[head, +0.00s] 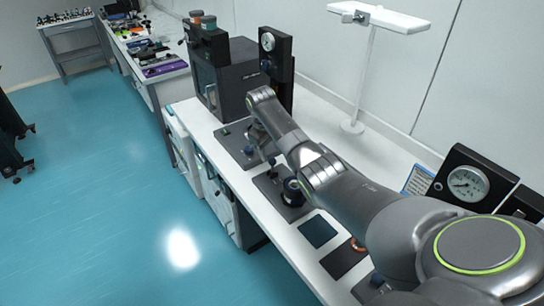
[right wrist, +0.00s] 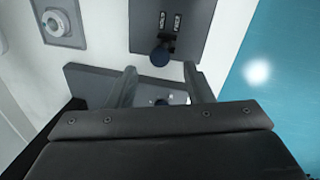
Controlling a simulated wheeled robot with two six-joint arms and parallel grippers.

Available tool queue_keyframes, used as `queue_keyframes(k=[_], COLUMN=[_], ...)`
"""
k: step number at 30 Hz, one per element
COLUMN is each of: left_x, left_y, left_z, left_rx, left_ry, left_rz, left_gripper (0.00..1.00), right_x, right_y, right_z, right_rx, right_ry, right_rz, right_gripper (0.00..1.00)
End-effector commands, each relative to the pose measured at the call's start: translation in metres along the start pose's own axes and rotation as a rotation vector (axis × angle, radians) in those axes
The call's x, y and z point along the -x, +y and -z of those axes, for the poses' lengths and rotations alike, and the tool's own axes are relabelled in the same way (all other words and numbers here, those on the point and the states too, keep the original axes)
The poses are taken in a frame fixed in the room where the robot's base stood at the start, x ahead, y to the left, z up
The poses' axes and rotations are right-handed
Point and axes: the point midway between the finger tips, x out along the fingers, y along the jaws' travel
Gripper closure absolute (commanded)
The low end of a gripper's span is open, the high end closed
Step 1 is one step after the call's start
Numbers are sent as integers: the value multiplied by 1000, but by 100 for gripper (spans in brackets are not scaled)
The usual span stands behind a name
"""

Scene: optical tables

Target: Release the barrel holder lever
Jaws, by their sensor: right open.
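My right gripper (head: 262,143) hangs low over the bench at the end of my arm, near a dark plate (head: 237,148); its jaws are hard to make out there. In the right wrist view its two fingers (right wrist: 160,84) are apart, with nothing seen held between them. Beyond the fingertips is a dark round knob (right wrist: 160,56) on a dark panel (right wrist: 188,40) with two small displays or labels. I cannot tell whether this knob is the barrel holder lever. A grey plate (right wrist: 88,82) lies below, partly hidden by the gripper. My left gripper is not in view.
A dark box-shaped machine (head: 226,78) stands beyond my gripper on the white bench. A black cylindrical fixture (head: 293,192) stands nearer, beneath my arm. A white stand (head: 358,80) and a dial gauge (head: 467,184) are along the wall.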

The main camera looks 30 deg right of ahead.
Motion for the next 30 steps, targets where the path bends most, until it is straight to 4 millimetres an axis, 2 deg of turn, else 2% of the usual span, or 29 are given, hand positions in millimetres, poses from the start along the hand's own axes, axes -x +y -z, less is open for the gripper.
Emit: queue_keyframes(k=[3,9,21,30], left_x=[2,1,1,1], left_y=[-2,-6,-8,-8], left_z=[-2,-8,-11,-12], left_rx=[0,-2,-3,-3], left_ry=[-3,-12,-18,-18], left_rz=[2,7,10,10], left_gripper=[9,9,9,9], right_x=[-21,-39,-45,-44], right_y=[0,0,0,0], right_z=[-1,0,0,0], right_rx=[-1,-1,0,0], right_ry=[-3,0,1,1], right_rz=[1,0,-1,0], right_gripper=[54,54,54,92])
